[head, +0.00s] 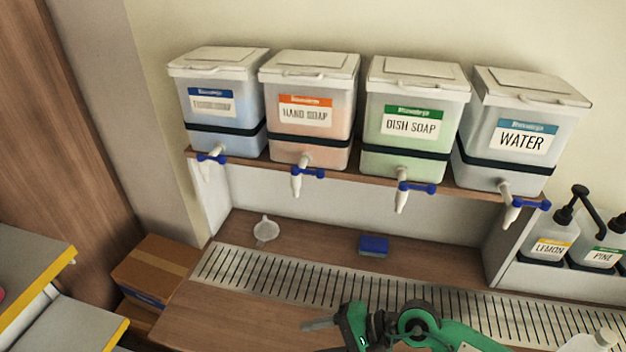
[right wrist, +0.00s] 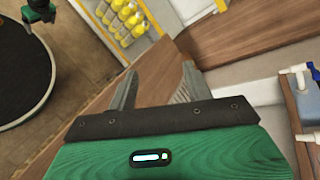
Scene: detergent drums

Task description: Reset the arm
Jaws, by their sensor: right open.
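My right gripper (head: 322,325) is low in the head view, its green arm coming in from the bottom right. It is in front of the slotted drain grate, with its fingers pointing left. In the right wrist view its two grey fingers (right wrist: 158,85) are spread apart, with nothing between them. It is well below and in front of the drums and touches none of them.
Drums labelled hand soap (head: 306,115), dish soap (head: 414,125) and water (head: 520,140) stand on a shelf with taps. A strainer (head: 266,231) and blue sponge (head: 374,245) lie below. Pump bottles (head: 552,238) stand right, a cardboard box (head: 155,270) left. Yellow bottles (right wrist: 130,20) sit on a rack.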

